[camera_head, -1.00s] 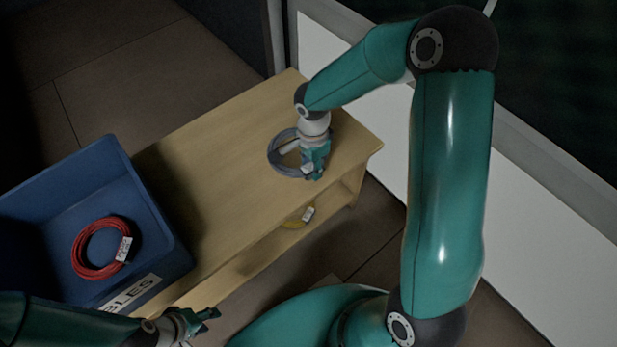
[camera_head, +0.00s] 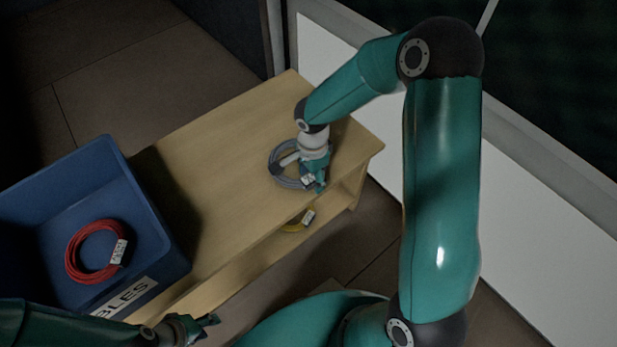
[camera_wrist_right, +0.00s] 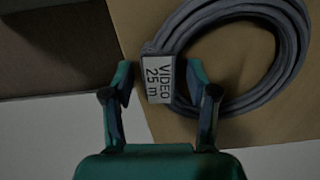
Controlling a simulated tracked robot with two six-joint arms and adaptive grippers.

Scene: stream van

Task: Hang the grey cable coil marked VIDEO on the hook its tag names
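The grey cable coil (camera_head: 276,170) lies on the wooden bench top near its right end. In the right wrist view the coil (camera_wrist_right: 290,50) carries a white tag (camera_wrist_right: 158,80) reading VIDEO 25 m. My right gripper (camera_head: 319,186) is at the coil's near edge. In the right wrist view its two fingers (camera_wrist_right: 160,80) are open, one on each side of the tag; I cannot tell whether they touch it. My left gripper (camera_head: 212,320) is at the lower left, near the blue crate, with nothing visible in it; its finger opening is too small to judge. No hook is in view.
A blue crate (camera_head: 165,225) labelled with letters ending in BLES stands on the left, holding a red cable coil (camera_head: 72,250) with a white tag. A yellow coil (camera_head: 292,227) lies on the shelf below the bench top (camera_head: 220,150). The middle of the bench top is clear.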

